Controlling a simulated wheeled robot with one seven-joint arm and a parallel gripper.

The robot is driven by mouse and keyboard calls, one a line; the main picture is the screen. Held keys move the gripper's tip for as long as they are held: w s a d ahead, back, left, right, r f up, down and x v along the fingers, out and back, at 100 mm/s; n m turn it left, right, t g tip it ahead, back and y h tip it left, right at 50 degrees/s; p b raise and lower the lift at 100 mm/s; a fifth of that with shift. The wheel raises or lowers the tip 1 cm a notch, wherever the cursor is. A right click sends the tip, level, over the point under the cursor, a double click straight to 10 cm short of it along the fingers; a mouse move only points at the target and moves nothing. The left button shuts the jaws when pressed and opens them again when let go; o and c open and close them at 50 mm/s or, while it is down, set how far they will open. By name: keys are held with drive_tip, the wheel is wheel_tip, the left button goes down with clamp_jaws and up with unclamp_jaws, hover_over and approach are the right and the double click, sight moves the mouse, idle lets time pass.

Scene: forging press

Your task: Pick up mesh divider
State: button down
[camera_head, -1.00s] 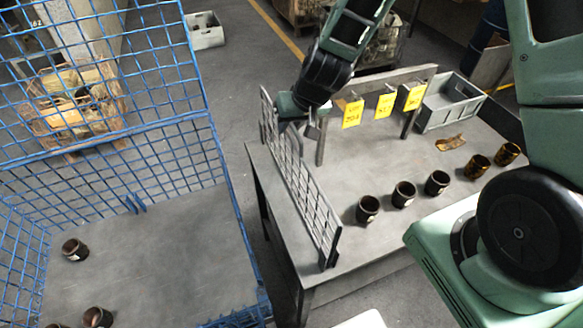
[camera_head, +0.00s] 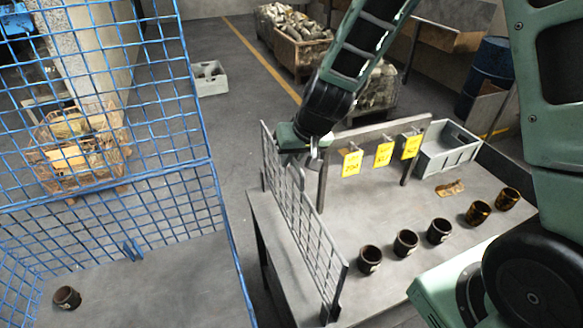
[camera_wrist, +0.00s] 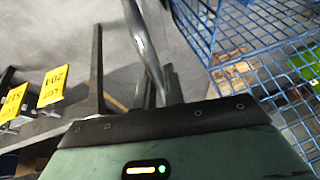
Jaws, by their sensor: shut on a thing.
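The mesh divider (camera_head: 310,235) is a grey wire grid panel. It stands upright along the left edge of the grey table (camera_head: 390,205) in the head view. My gripper (camera_head: 312,158) is at the panel's upper edge, toward its far end, and is shut on it. In the wrist view a grey bar of the mesh divider (camera_wrist: 143,42) runs down to my gripper (camera_wrist: 160,92). The fingertips are partly hidden there by the gripper body. Whether the panel's lower edge touches the table is hard to tell.
A blue wire cage (camera_head: 120,215) stands left of the table. A board with yellow tags (camera_head: 384,154) is just right of my gripper. Several dark cups (camera_head: 405,243) and a grey bin (camera_head: 448,150) are on the table.

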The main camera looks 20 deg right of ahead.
wheel_tip(320, 180, up, 25)
drive_tip(key=p, duration=1.2)
drive_tip(key=shift+r, duration=0.2)
idle(1.0)
idle(1.0)
